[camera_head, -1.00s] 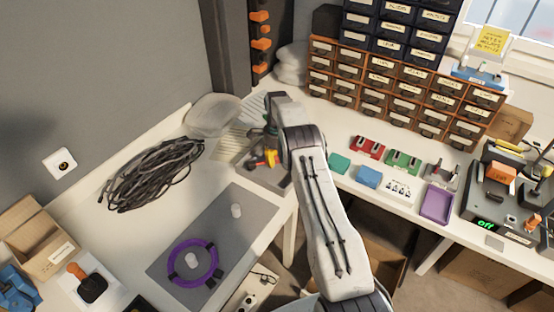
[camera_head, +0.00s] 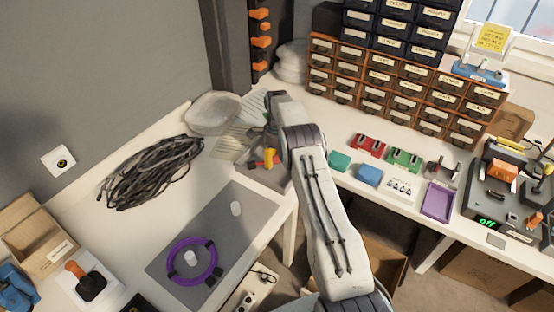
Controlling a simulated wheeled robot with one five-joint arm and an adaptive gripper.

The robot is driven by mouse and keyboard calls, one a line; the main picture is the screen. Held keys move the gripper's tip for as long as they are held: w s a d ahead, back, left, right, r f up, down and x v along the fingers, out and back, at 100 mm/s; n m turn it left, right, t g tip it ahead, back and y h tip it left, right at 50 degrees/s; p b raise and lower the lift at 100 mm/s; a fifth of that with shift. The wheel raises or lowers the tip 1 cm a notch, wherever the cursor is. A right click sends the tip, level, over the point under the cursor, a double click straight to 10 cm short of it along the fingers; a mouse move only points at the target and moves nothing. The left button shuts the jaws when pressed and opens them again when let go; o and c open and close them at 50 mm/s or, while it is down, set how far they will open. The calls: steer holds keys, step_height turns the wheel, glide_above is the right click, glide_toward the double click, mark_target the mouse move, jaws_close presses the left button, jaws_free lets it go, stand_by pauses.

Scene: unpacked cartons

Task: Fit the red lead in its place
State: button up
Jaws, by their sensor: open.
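My arm reaches away from me across the bench corner. My gripper (camera_head: 271,133) is at its far end, small and partly hidden by my own arm links. It looks open, pointing down over a grey plate (camera_head: 234,151). Small red parts (camera_head: 257,164) and a yellow part (camera_head: 270,156) show just below it. I cannot tell whether the red parts are the red lead, or whether the gripper touches them. A red slotted block (camera_head: 368,145) stands to the right, beside a green slotted block (camera_head: 404,159). No place for the lead can be made out clearly.
A black cable bundle (camera_head: 152,173) and a clear tub (camera_head: 213,114) lie left of my gripper. A purple ring (camera_head: 214,262) lies around a white peg on a grey mat (camera_head: 240,236). Drawer cabinets (camera_head: 400,88) stand behind. A purple tray (camera_head: 438,201) is at right.

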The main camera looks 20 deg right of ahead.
step_height(320, 180, up, 12)
stand_by(0.6)
steer(key=shift+f, duration=0.1)
